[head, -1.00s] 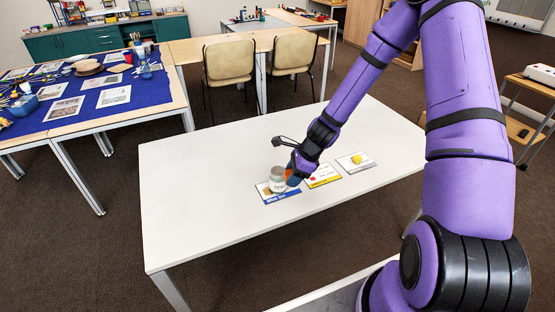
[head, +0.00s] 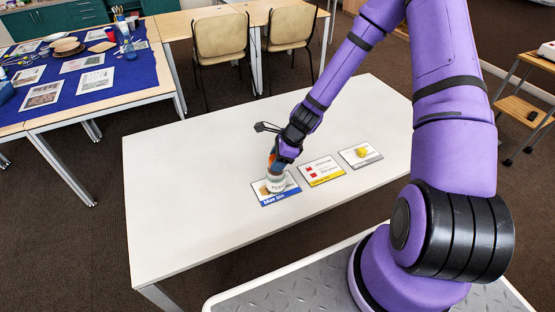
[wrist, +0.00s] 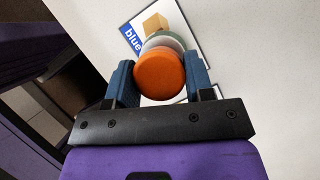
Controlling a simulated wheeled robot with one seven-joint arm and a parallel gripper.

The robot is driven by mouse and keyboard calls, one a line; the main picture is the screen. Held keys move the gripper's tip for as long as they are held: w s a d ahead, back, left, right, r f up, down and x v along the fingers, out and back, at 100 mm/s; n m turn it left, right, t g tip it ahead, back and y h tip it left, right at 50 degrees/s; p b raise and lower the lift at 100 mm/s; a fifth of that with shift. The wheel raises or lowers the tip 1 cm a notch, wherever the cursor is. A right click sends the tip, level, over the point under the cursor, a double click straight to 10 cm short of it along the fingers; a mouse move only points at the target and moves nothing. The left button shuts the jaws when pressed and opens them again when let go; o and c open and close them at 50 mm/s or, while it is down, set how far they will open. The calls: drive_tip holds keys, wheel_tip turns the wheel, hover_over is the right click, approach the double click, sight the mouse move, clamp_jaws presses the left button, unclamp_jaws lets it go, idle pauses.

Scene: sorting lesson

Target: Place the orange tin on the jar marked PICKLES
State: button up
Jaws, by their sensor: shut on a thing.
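The orange tin (wrist: 160,74) is between the two blue fingers of my gripper (wrist: 163,84) in the wrist view, with its round orange end facing the camera. My gripper (head: 273,165) is shut on it, directly above the pale jar (head: 276,184) in the head view. The jar's lettering is too small to read surely. In the wrist view the jar's pale, greenish top (wrist: 166,40) shows just beyond the tin. Whether tin and jar touch, I cannot tell. The jar stands on the blue-edged card (head: 268,199) marked "blue bin".
A yellow-edged card (head: 322,171) and a grey-edged card (head: 361,155) lie to the right on the white table (head: 190,190). The table's left part is clear. A blue-clothed table (head: 95,72) stands at the back left, with two chairs (head: 221,37) behind.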

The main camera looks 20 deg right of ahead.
drive_tip(key=shift+f, duration=0.65)
drive_tip(key=shift+f, duration=0.15)
drive_tip(key=o, duration=0.9)
